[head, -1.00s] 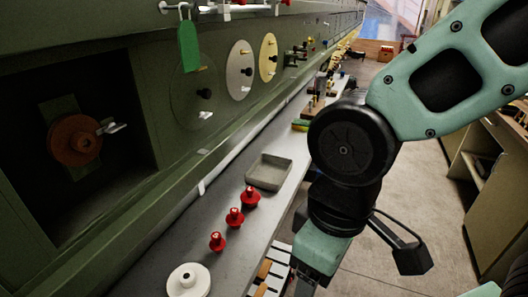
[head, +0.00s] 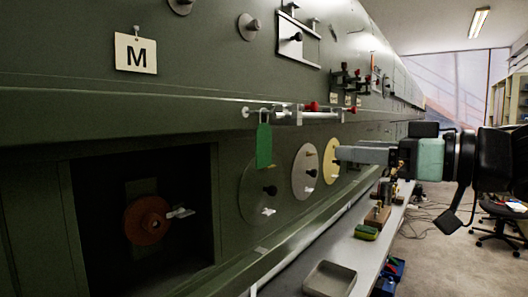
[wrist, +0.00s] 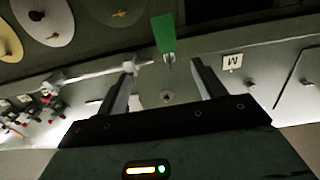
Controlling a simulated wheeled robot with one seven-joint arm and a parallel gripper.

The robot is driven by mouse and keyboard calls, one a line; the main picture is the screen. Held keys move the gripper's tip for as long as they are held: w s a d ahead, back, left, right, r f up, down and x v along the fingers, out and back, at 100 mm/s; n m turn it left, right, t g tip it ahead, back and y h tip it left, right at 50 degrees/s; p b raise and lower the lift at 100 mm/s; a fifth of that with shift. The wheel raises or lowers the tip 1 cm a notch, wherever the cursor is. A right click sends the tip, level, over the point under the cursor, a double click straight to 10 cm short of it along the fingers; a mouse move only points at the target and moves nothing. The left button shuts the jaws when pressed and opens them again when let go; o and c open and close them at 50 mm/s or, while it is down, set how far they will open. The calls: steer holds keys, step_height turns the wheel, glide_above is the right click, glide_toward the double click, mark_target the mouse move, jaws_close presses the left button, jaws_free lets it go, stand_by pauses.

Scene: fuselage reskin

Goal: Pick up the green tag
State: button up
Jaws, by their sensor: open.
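The green tag (head: 264,146) hangs from the left end of a metal rod (head: 285,112) on the green fuselage wall. In the wrist view the green tag (wrist: 164,33) shows beyond the fingertips, roughly between them and a little left of the middle. My gripper (wrist: 162,68) is open, with its two grey fingers apart and nothing between them. In the head view my gripper (head: 350,154) comes in from the right and points left toward the wall, right of the tag and apart from it. The tag is unobstructed in both views.
Several round discs (head: 306,171) are on the wall right of the tag. An open recess with a brown wheel (head: 147,220) is at the left. A plate marked M (head: 136,54) hangs above. A shelf below carries a grey tray (head: 330,279) and a green-yellow block (head: 366,232).

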steer(key=p, duration=0.2)
glide_toward(265, 140)
steer(key=x, duration=0.3)
steer(key=shift+g+y, duration=0.3)
steer(key=shift+y, duration=0.1)
steer(key=shift+p+x, duration=1.1)
steer(key=shift+x, duration=1.75)
steer(key=shift+w+d+f, duration=0.1)
steer(key=shift+w+f, duration=0.05)
steer(key=shift+f, duration=0.05)
steer(key=c, duration=1.1)
steer(key=shift+r+n, duration=0.1)
steer(key=shift+n, duration=0.2)
